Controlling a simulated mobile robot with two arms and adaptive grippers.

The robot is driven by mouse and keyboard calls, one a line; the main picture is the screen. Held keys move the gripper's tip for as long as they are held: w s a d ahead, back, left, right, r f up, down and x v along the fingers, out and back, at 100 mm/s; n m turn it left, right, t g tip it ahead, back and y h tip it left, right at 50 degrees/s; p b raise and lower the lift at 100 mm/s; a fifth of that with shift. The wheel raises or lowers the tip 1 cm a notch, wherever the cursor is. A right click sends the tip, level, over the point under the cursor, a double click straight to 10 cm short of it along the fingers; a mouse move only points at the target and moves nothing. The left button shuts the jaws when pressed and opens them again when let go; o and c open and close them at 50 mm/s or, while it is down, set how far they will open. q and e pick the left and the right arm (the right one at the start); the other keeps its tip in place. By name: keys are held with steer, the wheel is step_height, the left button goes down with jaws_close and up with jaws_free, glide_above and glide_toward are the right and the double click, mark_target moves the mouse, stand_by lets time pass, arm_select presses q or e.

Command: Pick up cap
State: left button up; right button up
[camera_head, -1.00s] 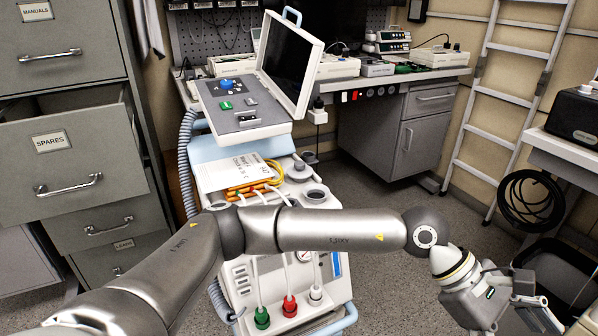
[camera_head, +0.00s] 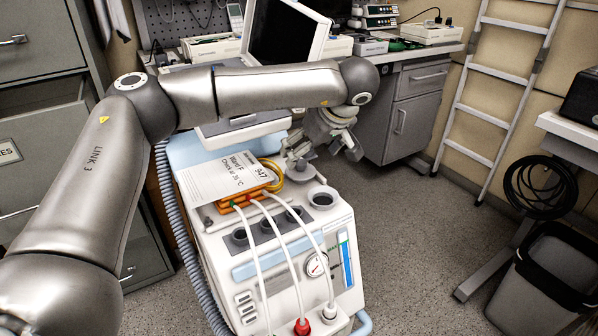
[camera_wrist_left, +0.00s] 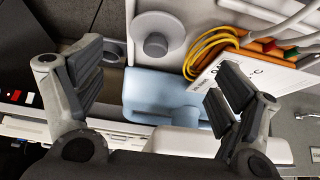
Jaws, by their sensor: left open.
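A grey round cap with a raised knob (camera_head: 307,182) sits on the white top of the medical machine (camera_head: 215,222), at its far right side. In the left wrist view the cap (camera_wrist_left: 156,44) shows at the upper middle, beyond the gap between the fingers. My left gripper (camera_head: 325,152) is open and empty, just above and behind the cap in the head view. Its two dark padded fingers (camera_wrist_left: 155,88) stand wide apart in the wrist view, and neither appears to touch the cap. My right gripper is not in view.
A paper tag (camera_head: 222,176) and orange-yellow tubing (camera_head: 268,180) lie left of the cap. White hoses (camera_head: 290,245) run down the machine's front. Open floor lies to the right.

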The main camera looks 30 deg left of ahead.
mark_target(302, 163)
arm_select(q)
steer(key=x, duration=0.2)
steer(key=shift+w+a+f, duration=0.1)
steer(key=shift+a+f, duration=0.05)
steer(key=shift+f, duration=0.1)
steer(key=x, duration=0.2)
steer(key=b+x, duration=0.1)
steer(key=x, duration=0.1)
steer(key=shift+w+a+f, duration=0.1)
steer(key=shift+w+f, duration=0.05)
steer(key=shift+w, duration=0.15)
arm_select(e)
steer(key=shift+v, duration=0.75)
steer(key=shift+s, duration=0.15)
arm_select(q)
steer(key=c, duration=1.1)
steer(key=shift+o, duration=0.2)
